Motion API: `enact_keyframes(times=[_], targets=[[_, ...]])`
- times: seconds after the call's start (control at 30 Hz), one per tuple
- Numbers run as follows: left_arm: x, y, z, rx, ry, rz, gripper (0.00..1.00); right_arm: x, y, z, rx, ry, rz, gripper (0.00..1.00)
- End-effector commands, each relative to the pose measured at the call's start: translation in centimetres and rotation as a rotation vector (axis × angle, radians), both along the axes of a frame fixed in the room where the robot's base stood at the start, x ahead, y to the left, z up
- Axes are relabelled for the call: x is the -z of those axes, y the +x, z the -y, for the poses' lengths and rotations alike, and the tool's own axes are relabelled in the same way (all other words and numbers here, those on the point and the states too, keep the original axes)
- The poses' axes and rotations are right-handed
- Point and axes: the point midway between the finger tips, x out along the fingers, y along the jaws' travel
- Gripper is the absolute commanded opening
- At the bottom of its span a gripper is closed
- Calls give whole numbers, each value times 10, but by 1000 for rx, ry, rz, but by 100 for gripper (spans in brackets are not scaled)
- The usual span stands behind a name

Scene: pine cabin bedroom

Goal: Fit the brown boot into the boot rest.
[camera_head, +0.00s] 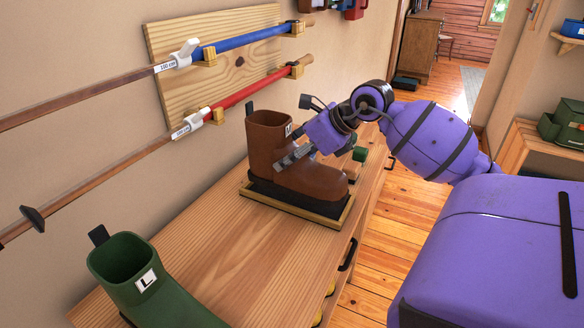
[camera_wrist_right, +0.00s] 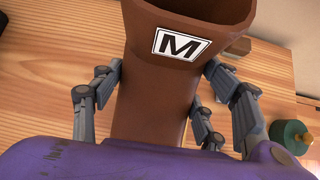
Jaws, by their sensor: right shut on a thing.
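The brown boot (camera_head: 266,160) stands upright in the boot rest (camera_head: 327,211), a dark tray with a light wooden rim on the bench. Its sole appears to lie within the rim; the far side is hidden. My right gripper (camera_head: 284,163) is shut on the boot's shaft from the right. In the right wrist view, its fingers (camera_wrist_right: 160,95) flank the shaft (camera_wrist_right: 145,115), below a white label marked M. My left gripper is not in view.
A green boot (camera_head: 150,285) labelled L stands at the bench's near left. Ski poles with blue and red grips hang on a wall board (camera_head: 240,75). A small green-topped object (camera_head: 359,154) stands behind the boot toe. Bare bench top (camera_head: 215,225) lies between the boots.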

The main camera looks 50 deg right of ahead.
Motion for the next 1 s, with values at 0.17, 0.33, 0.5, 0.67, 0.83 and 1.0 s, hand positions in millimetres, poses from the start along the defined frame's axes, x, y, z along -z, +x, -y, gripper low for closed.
enact_keyframes(times=[0.17,0.33,0.5,0.67,0.83,1.0], targets=[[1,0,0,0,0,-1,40,11,9,8,0,0,6,20],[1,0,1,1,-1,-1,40,21,14,14,1,1,5,20],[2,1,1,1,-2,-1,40,46,15,14,-1,3,3,20],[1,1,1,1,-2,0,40,53,15,15,-1,-2,7,20],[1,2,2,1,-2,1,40,53,15,15,-1,-3,6,20],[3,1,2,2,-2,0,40,58,14,15,-1,-1,1,71]])
